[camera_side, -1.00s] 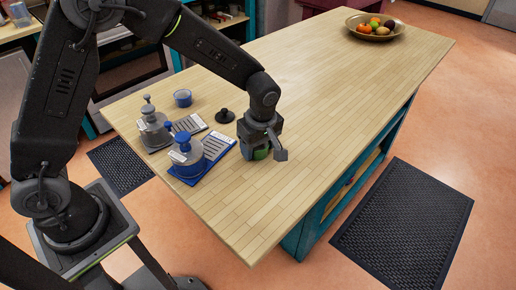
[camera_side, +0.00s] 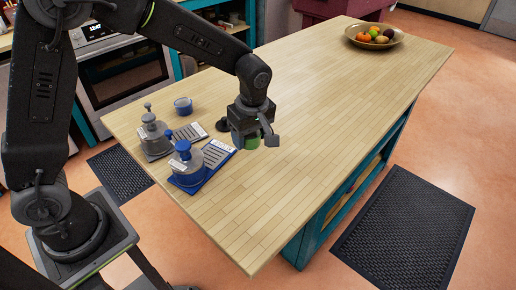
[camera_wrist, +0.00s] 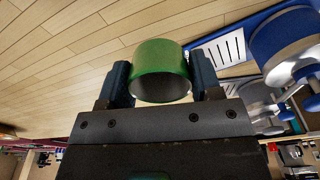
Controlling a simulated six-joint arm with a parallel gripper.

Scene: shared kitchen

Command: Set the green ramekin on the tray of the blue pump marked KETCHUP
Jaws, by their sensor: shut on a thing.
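My gripper (camera_side: 252,138) is shut on the green ramekin (camera_side: 254,142). In the wrist view the ramekin (camera_wrist: 161,68) sits between the two fingers of my gripper (camera_wrist: 162,80), seemingly above the wooden top. The blue pump (camera_side: 184,164) stands left of my gripper in the side view, on a blue base with a slatted tray (camera_side: 217,153) toward my gripper. The blue tray also shows at upper right in the wrist view (camera_wrist: 222,50), to the right of the ramekin. The label on the pump is too small to read.
A grey pump (camera_side: 153,138) with its own slatted tray (camera_side: 189,132) stands behind the blue one. A blue ramekin (camera_side: 183,105) and a dark object (camera_side: 222,125), partly behind my gripper, are nearby. A fruit bowl (camera_side: 375,37) stands far off. The wooden worktop (camera_side: 300,90) is otherwise mostly clear.

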